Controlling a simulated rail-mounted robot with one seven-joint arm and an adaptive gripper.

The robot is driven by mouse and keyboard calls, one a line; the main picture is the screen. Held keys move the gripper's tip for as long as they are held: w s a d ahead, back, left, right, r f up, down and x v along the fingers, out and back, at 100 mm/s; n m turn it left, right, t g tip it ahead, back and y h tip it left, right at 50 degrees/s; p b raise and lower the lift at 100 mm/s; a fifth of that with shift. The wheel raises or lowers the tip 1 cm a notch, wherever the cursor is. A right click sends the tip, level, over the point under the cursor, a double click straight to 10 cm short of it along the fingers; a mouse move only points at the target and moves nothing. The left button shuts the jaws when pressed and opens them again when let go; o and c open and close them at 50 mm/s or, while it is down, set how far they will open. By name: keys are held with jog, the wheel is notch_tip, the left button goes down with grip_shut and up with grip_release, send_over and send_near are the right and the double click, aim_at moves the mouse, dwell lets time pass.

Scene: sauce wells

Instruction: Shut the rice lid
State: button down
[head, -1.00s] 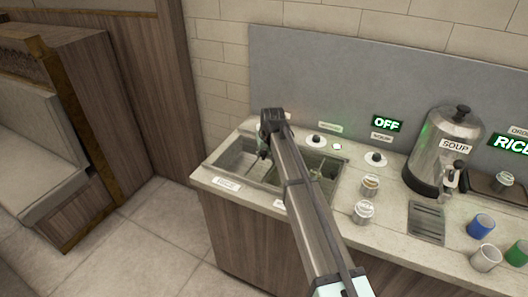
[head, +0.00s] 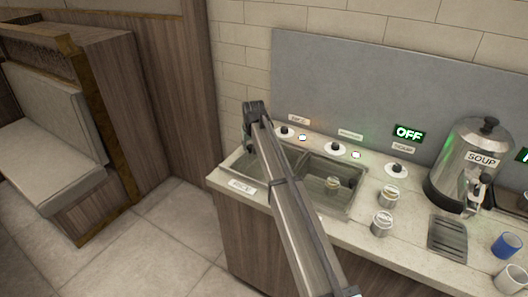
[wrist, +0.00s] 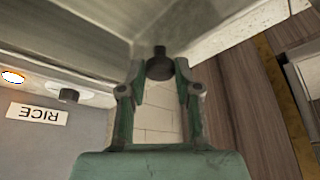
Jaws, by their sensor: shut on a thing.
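My gripper (wrist: 160,88) has its two green fingers closed around a short dark knob (wrist: 160,66) in the wrist view. Pale metal surfaces (wrist: 70,28) meet in a corner just beyond the knob; I cannot tell which of them is the rice lid. A RICE label (wrist: 38,113) reads upside down at the left. In the head view my gripper (head: 247,146) is at the left end of the counter wells, and my arm covers much of the left well. The lid cannot be made out there. The right well (head: 345,166) is open, with a small object (head: 332,184) inside.
White discs with black knobs (head: 335,150) line the back of the counter. Two small lidded jars (head: 384,221) stand right of the wells. A soup urn (head: 473,165) and a blue cup (head: 508,244) are farther right. A bench (head: 60,130) stands at the left.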

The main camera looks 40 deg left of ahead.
jog(key=shift+s+a, duration=0.15)
jog(key=shift+a, duration=1.1)
jog(key=c, duration=0.8)
grip_release()
jog(key=shift+a, duration=0.2)
jog(key=shift+s+d+r, duration=0.1)
jog(key=shift+d+r, duration=0.1)
jog(key=v, duration=1.1)
jog(key=shift+s+d+r, duration=0.1)
jog(key=shift+r, duration=0.15)
